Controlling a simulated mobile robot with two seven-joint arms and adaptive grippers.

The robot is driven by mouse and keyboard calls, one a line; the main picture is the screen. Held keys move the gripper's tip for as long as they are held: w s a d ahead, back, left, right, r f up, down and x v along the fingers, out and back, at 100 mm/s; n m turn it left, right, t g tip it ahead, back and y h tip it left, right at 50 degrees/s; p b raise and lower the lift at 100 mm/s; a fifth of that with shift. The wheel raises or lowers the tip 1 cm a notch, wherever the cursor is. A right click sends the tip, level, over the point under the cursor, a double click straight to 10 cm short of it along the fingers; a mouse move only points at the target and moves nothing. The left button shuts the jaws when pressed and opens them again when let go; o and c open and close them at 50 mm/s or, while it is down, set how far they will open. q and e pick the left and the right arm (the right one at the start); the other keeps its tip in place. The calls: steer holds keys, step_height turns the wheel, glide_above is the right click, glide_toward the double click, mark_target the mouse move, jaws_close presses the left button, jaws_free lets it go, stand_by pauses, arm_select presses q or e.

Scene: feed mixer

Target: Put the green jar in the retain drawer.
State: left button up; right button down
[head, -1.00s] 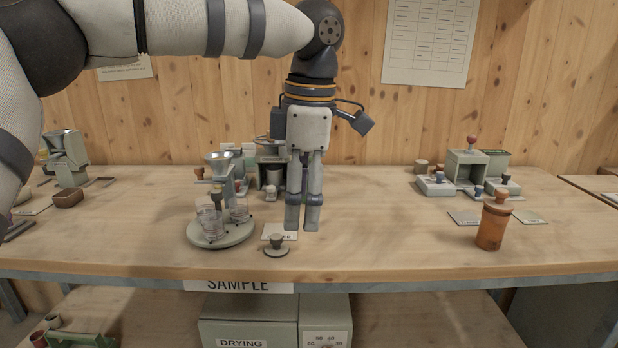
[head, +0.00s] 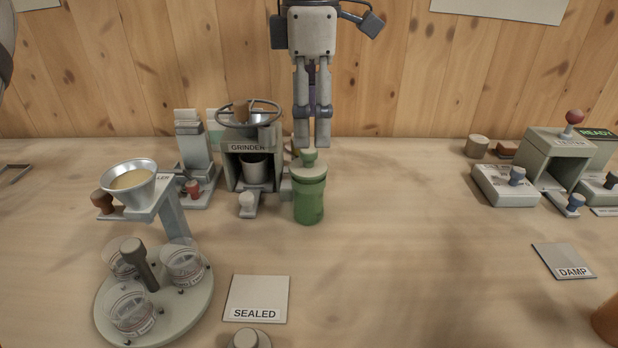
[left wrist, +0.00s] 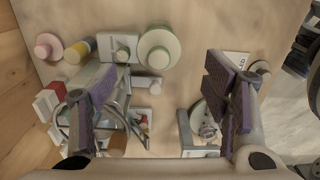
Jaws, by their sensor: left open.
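The green jar (head: 310,196) stands upright on the bench, right of the grinder, with a pale green knobbed lid. It also shows from above in the left wrist view (left wrist: 159,48). My left gripper (head: 312,138) is open and empty, pointing down, its fingertips above and just behind the jar's lid in the head view. In the left wrist view the jar is ahead of the spread fingers (left wrist: 164,76), not between them. No retain drawer can be made out. My right gripper is not in view.
The grinder (head: 253,165) stands close left of the jar. A round stand (head: 200,303) with glass cups is at front left, beside a SEALED card (head: 257,299). A grey press-like device (head: 558,157) and DAMP card (head: 563,261) are at right. The bench between is clear.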

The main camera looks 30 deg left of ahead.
mark_target(308, 169)
arm_select(q)
steer(key=f, duration=1)
steer(key=shift+a, duration=0.2)
steer(key=shift+r, duration=0.1)
steer(key=c, duration=1.5)
